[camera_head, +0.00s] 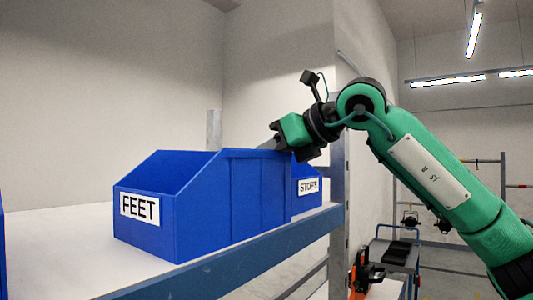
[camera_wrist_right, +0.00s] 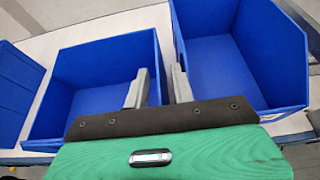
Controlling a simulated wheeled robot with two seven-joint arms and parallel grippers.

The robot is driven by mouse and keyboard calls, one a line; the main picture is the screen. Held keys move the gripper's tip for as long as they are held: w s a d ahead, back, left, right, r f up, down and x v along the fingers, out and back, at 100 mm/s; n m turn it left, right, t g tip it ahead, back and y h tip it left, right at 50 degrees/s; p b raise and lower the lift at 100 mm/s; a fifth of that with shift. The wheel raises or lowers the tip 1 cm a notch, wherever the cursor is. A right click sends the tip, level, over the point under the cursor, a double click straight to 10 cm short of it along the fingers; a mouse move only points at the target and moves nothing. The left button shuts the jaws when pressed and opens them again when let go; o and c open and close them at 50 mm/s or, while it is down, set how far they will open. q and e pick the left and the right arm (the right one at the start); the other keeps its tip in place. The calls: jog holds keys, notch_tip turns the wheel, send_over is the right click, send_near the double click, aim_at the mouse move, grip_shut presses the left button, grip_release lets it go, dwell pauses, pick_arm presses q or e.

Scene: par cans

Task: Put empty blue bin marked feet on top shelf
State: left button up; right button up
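A blue bin labelled FEET (camera_head: 205,205) stands upright on a white shelf (camera_head: 65,240); its inside is mostly hidden in the head view. My right gripper (camera_head: 272,146) is at its far right top edge. In the right wrist view my fingers (camera_wrist_right: 158,90) are apart, over the near walls of two neighbouring bins, with wall between them. I cannot see whether the fingers touch the wall. My left gripper is out of view.
A blue bin labelled STOPS (camera_head: 306,172) stands just beyond, close to the FEET bin. Another blue bin (camera_wrist_right: 15,85) shows at the far left of the wrist view. A blue rail (camera_head: 240,265) edges the shelf, and a grey-blue post (camera_head: 338,180) rises at its right end.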

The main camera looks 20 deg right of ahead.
jog(key=b+v, duration=0.4)
jog(key=v, duration=0.8)
jog(key=shift+f, duration=0.1)
